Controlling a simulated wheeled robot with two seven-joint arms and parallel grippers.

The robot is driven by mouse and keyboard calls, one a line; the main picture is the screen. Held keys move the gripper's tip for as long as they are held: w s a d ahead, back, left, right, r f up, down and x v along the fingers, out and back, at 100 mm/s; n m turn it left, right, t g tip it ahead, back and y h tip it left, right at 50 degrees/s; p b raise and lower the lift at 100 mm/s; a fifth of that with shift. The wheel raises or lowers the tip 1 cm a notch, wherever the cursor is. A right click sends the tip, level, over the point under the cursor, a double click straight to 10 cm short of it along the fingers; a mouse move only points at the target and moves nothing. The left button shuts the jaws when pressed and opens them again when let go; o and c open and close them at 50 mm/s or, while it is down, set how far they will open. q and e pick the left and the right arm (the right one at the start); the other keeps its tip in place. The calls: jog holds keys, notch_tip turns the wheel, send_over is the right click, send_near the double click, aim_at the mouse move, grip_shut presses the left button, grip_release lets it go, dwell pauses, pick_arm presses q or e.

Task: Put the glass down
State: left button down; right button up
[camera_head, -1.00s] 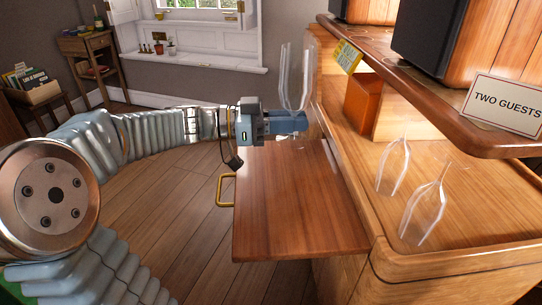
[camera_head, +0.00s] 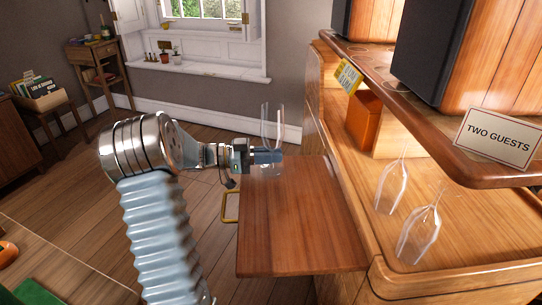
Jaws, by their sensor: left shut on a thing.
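My left gripper (camera_head: 268,156) is shut on a clear tall glass (camera_head: 271,122). The glass is held roughly upright, its bowl above the fingers and its faint lower part below them. It shows at the far edge of a brown wooden panel (camera_head: 300,220) that juts out from the bookcase. I cannot tell whether the glass touches the panel. Two more clear glasses stand upside down on the bookcase's wooden surface, one farther back (camera_head: 391,187) and one nearer (camera_head: 418,235). My right gripper is not in view.
A shelf with a "TWO GUESTS" card (camera_head: 499,138) and dark speakers (camera_head: 425,45) overhangs the glasses. An orange box (camera_head: 363,120) and a yellow sign (camera_head: 348,76) are farther back. A brass handle (camera_head: 230,207) sticks out from the panel's left side. The panel's top is bare.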

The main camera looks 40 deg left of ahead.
pick_arm(q)
jog(key=shift+f, duration=0.4)
jog(key=shift+f+b, duration=0.2)
jog(key=shift+b, duration=0.2)
jog(key=c, duration=1.1)
grip_release()
jog(key=shift+r, duration=0.1)
